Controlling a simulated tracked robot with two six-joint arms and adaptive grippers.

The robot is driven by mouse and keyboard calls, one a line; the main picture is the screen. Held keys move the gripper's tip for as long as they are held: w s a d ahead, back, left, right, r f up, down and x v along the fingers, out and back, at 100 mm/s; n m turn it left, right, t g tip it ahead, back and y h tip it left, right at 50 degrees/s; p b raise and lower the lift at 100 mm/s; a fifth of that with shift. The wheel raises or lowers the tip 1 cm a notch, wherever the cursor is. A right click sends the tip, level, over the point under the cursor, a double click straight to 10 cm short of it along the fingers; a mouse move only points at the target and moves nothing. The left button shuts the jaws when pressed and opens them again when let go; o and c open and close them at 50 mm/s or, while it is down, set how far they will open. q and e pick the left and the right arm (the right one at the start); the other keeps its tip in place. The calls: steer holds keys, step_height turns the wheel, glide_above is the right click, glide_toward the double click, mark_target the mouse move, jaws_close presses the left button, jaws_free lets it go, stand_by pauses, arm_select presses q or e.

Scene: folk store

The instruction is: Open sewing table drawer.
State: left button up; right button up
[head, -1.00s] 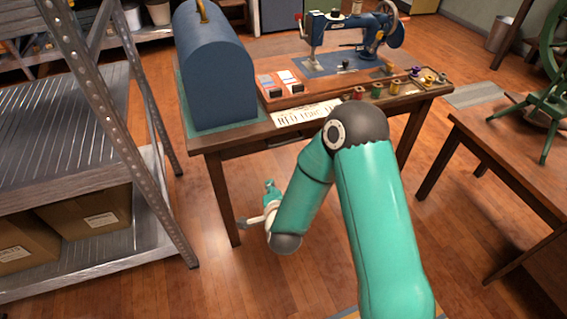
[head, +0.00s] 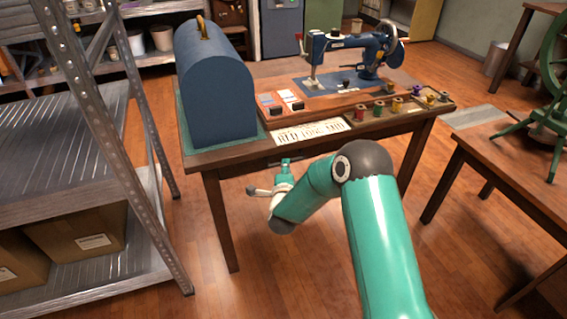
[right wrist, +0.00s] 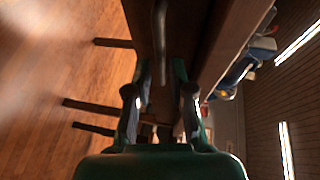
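The sewing table (head: 222,158) is dark wood and stands ahead of me, with its drawer front under the near edge of the top, partly hidden by my arm. In the right wrist view, the drawer handle (right wrist: 159,38), a thin grey metal bar, runs down the dark drawer front toward the space between my fingers. My right gripper (head: 269,177) is in front of the drawer, just below the table edge. In the right wrist view the gripper (right wrist: 160,98) has its two fingers apart, with nothing clearly held; whether they touch the handle I cannot tell. My left gripper is out of view.
On the table are a blue domed case (head: 215,90), a blue sewing machine (head: 350,55), a paper sign (head: 310,132) and several thread spools. A metal shelf (head: 60,150) with cardboard boxes stands at left. A second wooden table (head: 500,160) is at right. Floor between is clear.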

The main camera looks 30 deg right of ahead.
steer(key=shift+x, duration=2.35)
jaws_close()
